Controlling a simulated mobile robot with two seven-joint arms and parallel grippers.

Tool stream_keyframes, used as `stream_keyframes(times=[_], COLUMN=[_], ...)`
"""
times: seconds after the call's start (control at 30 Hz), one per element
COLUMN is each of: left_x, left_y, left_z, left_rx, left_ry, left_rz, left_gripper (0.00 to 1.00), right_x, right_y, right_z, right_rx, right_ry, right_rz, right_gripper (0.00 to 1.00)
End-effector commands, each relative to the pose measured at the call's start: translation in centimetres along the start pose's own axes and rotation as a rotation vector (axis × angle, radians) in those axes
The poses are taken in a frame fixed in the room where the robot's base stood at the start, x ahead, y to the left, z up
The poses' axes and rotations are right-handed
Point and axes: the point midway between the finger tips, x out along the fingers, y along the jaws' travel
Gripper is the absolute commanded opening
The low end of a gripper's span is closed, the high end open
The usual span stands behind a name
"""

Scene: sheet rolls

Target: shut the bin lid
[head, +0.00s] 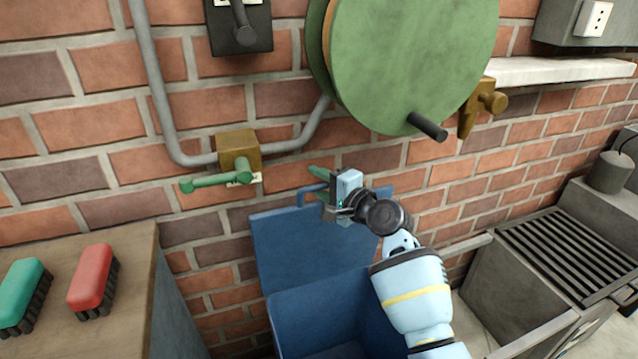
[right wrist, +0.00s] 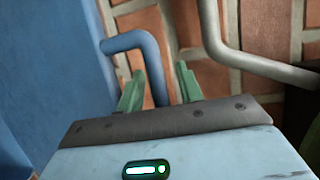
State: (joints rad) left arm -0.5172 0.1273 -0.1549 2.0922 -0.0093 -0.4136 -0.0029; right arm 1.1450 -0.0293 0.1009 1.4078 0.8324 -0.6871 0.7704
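The blue bin (head: 310,312) stands on the floor against the brick wall. Its blue lid (head: 285,240) is open and stands up near the wall; the lid also fills the left of the right wrist view (right wrist: 45,70). A bent blue bar handle (head: 303,193) is at the lid's upper edge. My right gripper (head: 313,180) is at this handle, with green fingers apart. In the right wrist view one leg of the handle (right wrist: 150,58) runs down between the open fingers (right wrist: 160,85); I cannot tell whether they touch it. My left gripper is not in view.
A green-handled valve (head: 215,181) and grey pipe are on the wall to the left. A large green reel (head: 410,60) hangs above my right arm. A bench with two brushes (head: 92,278) stands left of the bin, a grated grey unit (head: 565,245) right.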

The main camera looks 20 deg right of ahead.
Motion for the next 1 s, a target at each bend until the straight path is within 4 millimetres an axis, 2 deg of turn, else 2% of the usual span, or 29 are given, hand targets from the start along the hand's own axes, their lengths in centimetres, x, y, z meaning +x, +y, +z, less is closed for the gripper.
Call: stream_keyframes(times=[0.17,0.43,0.77,1.0], left_x=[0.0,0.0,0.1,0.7], left_y=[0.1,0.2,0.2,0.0], left_z=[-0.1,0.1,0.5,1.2], left_rx=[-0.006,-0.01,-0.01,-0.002], left_ry=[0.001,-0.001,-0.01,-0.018], left_rz=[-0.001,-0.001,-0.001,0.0], left_gripper=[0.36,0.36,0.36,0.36], right_x=[0.0,0.0,-0.1,-1.2], right_y=[0.0,0.0,0.1,0.6], right_z=[0.0,0.0,0.0,0.7], right_rx=[0.0,0.0,0.0,-0.015], right_ry=[0.0,0.0,0.0,0.0], right_rz=[0.0,0.0,-0.002,-0.035], right_gripper=[0.36,0.01,0.0,0.0])
